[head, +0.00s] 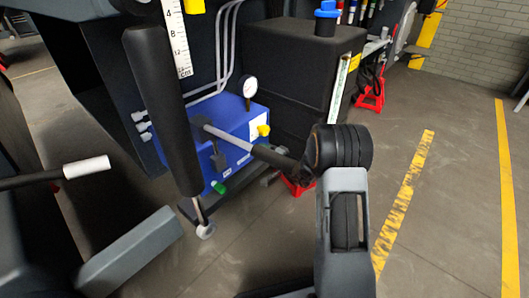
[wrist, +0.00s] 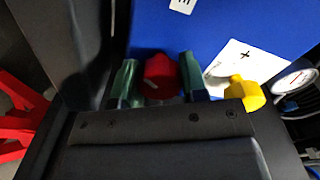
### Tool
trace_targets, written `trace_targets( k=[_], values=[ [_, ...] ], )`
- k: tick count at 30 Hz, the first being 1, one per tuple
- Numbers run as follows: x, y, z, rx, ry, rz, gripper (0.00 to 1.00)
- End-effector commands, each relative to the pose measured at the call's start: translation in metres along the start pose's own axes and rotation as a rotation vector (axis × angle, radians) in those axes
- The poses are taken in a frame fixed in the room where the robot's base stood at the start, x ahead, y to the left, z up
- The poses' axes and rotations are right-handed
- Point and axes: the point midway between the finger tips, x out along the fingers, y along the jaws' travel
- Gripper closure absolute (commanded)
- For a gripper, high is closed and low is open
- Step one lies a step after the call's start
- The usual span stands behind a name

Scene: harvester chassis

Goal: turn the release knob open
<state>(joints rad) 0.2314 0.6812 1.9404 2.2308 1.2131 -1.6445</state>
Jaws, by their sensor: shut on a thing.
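A red knob (wrist: 160,75) with a short white mark, which I take as the release knob, sits against the blue box (wrist: 225,30). In the wrist view my gripper (wrist: 158,85) has its two dark green fingertips on either side of the knob, shut on it. In the head view the blue box (head: 235,120) stands at mid-left, and my arm reaches to its front from the lower right. The knob is hidden behind my arm there. The white mark's exact angle on the box is hard to read.
A yellow knob (wrist: 243,93) is close to the right fingertip, by a white label with a plus sign. A gauge (head: 249,87) tops the box; a green knob (head: 218,187) is low on it. A black cylinder (head: 163,110) stands in front at left. Floor at right is clear.

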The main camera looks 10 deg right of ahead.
Motion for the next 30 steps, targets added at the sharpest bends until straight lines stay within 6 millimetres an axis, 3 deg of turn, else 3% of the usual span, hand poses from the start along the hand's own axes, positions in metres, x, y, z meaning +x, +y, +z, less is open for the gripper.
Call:
trace_targets(
  k=[15,30],
  values=[
    [-0.0006,0.002,0.0017,-0.43,0.009,-0.003,0.84],
    [-0.0006,0.0021,0.0016,-0.61,0.014,-0.006,0.84]
  ],
)
